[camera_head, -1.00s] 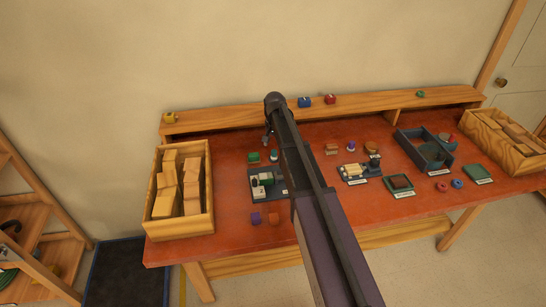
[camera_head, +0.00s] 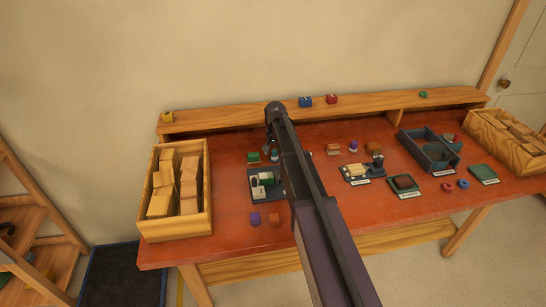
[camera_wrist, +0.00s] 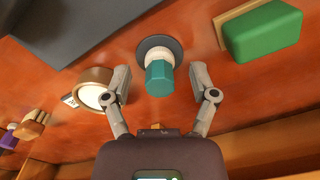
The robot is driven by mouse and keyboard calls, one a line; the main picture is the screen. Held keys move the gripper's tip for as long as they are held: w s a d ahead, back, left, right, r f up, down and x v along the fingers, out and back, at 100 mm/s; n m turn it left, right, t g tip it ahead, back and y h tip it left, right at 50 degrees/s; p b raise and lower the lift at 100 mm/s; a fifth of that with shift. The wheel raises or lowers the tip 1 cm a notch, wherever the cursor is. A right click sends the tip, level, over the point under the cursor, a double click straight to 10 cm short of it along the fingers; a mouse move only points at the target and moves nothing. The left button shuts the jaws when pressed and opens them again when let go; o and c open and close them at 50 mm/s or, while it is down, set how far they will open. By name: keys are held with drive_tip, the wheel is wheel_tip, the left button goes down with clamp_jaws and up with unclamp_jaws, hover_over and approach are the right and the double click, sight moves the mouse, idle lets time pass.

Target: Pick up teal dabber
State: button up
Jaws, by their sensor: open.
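The teal dabber (camera_wrist: 159,76) shows in the wrist view, with a teal top, a white collar and a dark round base on the red-orange table. My gripper (camera_wrist: 164,84) is open, its two fingers left and right of the dabber in that view. In the head view the dabber (camera_head: 274,155) is a small teal and white shape beside my arm, which partly hides that area. My gripper (camera_head: 270,146) is mostly hidden behind the arm there.
A green block (camera_wrist: 262,38) lies right of the dabber in the wrist view. A round container with a pale top (camera_wrist: 92,94) is close to the left finger. A wooden box of blocks (camera_head: 150,221) stands at the table's left end. A raised shelf (camera_head: 225,117) runs along the back.

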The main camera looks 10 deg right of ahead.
sight(275, 151)
idle(0.3)
drive_tip(key=c, duration=0.9)
drive_tip(key=shift+c, duration=0.2)
drive_tip(key=shift+r, duration=0.15)
wheel_tip(275, 151, up, 10)
drive_tip(key=p, duration=1)
drive_tip(key=o, duration=0.3)
clamp_jaws()
